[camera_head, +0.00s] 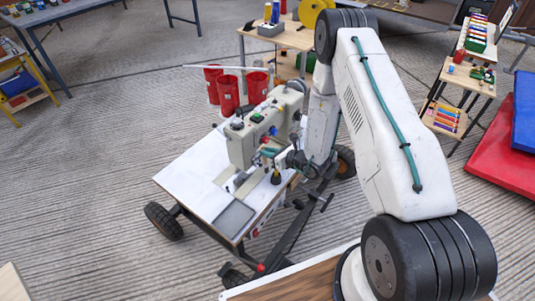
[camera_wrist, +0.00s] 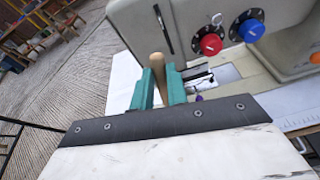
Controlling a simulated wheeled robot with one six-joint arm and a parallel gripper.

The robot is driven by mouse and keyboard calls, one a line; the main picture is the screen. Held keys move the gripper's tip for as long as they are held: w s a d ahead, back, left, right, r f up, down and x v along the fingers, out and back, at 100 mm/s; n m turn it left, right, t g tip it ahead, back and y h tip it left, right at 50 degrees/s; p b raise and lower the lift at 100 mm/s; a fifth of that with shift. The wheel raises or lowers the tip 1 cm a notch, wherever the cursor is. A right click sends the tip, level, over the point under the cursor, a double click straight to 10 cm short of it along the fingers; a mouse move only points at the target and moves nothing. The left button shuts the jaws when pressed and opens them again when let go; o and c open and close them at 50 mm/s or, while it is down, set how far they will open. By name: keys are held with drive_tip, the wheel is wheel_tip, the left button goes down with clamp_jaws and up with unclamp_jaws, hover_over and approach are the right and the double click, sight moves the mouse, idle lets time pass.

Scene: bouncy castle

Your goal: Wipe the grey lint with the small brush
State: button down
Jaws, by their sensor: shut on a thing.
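My gripper (camera_wrist: 161,88) has teal fingers and is shut on a tan wooden handle, which I take to be that of the small brush (camera_wrist: 158,66). In the head view my gripper (camera_head: 273,158) is over the white sewing table (camera_head: 187,172), close beside the sewing machine (camera_head: 246,141). A dark, yellowish brush end (camera_head: 276,178) shows below it, near the table top; I cannot tell if it touches. The sewing machine also fills the upper right of the wrist view (camera_wrist: 215,20). I cannot make out the grey lint in either view.
The machine's red dial (camera_wrist: 207,44) and blue dial (camera_wrist: 250,28) are close to the right of my fingers. A flat grey panel (camera_head: 235,218) is at the table's front. Red buckets (camera_head: 228,95) stand behind the table. Open floor is to the left.

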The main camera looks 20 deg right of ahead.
sight(266, 161)
drive_tip(key=f, duration=0.2)
drive_tip(key=shift+a+f, duration=0.35)
drive_tip(key=shift+a, duration=0.05)
drive_tip(key=shift+f, duration=1.1)
